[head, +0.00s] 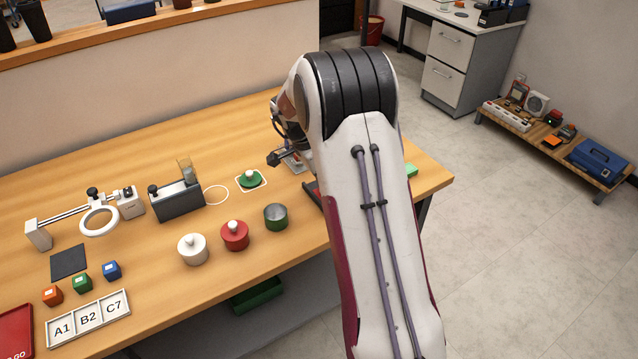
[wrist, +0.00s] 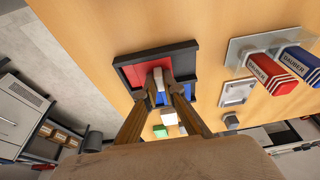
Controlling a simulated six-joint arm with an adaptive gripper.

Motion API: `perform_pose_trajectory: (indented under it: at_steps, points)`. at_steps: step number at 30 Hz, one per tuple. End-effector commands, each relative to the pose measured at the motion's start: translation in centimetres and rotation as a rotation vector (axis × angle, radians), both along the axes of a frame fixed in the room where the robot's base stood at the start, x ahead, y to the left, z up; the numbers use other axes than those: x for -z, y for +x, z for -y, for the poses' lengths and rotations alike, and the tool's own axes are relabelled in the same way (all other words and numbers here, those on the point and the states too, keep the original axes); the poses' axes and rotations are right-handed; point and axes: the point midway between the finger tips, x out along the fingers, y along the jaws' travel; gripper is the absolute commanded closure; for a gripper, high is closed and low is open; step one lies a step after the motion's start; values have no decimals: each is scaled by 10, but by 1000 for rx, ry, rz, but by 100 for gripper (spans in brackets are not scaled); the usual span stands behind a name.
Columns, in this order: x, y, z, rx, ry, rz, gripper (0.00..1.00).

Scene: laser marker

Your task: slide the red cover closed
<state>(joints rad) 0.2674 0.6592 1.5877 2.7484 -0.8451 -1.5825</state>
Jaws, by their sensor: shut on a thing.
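The red cover (wrist: 142,73) lies in a dark frame (wrist: 185,48) on the wooden table in the wrist view. It fills the left and middle part of the frame, and a blue area (wrist: 182,90) shows to its right and below. My gripper (wrist: 160,88) is shut on the cover's pale upright handle (wrist: 158,74). The fingers hide part of the cover and the frame's near side. In the head view my arm hides most of the frame, with only a dark edge (head: 312,196) showing left of the arm.
A white block (wrist: 168,117) and a green block (wrist: 159,131) are near the fingers in the wrist view. Red (wrist: 272,76) and blue (wrist: 298,68) labelled blocks stand at right. In the head view, a red pot (head: 235,239) and a grey-green cup (head: 276,217) stand left of my arm.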

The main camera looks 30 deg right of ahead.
Motion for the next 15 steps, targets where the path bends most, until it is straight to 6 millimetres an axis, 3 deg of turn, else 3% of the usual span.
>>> perform_pose_trajectory:
  at_steps: [1, 15]
  points:
    - [9, -7, -5, 2, 12, -17, 100]
    - [8, -24, -5, 2, 11, -16, 100]
